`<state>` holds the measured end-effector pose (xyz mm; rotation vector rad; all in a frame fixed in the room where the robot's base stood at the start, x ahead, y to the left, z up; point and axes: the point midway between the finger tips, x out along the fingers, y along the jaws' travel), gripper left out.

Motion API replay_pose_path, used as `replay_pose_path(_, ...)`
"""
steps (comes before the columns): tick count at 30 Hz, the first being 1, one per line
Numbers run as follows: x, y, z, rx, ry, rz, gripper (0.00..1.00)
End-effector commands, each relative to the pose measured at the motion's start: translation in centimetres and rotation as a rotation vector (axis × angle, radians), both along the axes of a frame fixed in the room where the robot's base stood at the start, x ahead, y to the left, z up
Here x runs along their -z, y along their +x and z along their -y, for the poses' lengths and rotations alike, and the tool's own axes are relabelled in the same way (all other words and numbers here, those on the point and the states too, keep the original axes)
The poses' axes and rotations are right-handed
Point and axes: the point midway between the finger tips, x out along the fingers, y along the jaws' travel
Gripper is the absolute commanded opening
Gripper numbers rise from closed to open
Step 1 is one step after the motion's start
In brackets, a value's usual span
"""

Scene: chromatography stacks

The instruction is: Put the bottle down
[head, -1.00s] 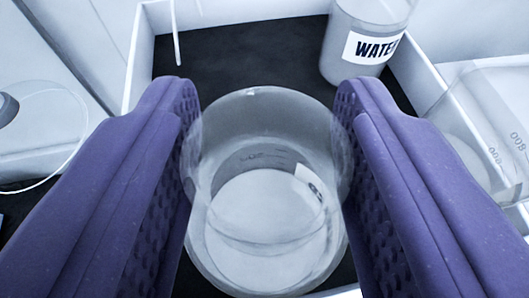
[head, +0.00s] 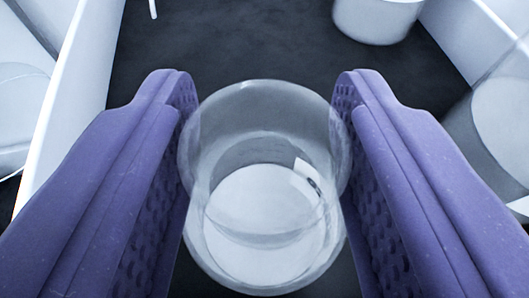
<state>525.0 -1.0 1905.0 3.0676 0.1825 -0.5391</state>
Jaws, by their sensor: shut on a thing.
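The bottle (head: 265,225) is clear glass with a pale content or base and a small white label patch on its right side. It is between the two purple textured fingers of my gripper (head: 265,130), which is shut on it. It stands roughly upright in the grip, seen from above at an angle. Below and around it is the dark floor of a white-walled tray (head: 86,90). Whether the bottle's underside touches the dark floor cannot be told.
Another bottle (head: 378,18) with pale contents stands on the dark floor at the back right, cut off by the top edge. Clear glassware (head: 505,125) is at the right edge, and more (head: 22,105) lies beyond the left wall.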

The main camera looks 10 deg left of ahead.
Motion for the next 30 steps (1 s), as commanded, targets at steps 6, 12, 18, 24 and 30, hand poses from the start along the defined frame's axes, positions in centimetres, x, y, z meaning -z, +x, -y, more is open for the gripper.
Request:
replay_pose_path(6, 0.2, 0.0, 0.0, 0.0, 0.0, -0.001, 0.57)
replay_pose_path(12, 0.1, 0.0, 0.0, 0.0, 0.0, -0.001, 0.73)
replay_pose_path(18, -0.1, 0.0, 0.0, 0.0, 0.0, -0.001, 0.73)
replay_pose_path(24, -0.8, -2.9, 0.4, 0.0, 0.001, 0.003, 0.73)
replay_pose_path(30, -2.5, -7.4, 0.9, 0.001, 0.0, 0.004, 0.73)
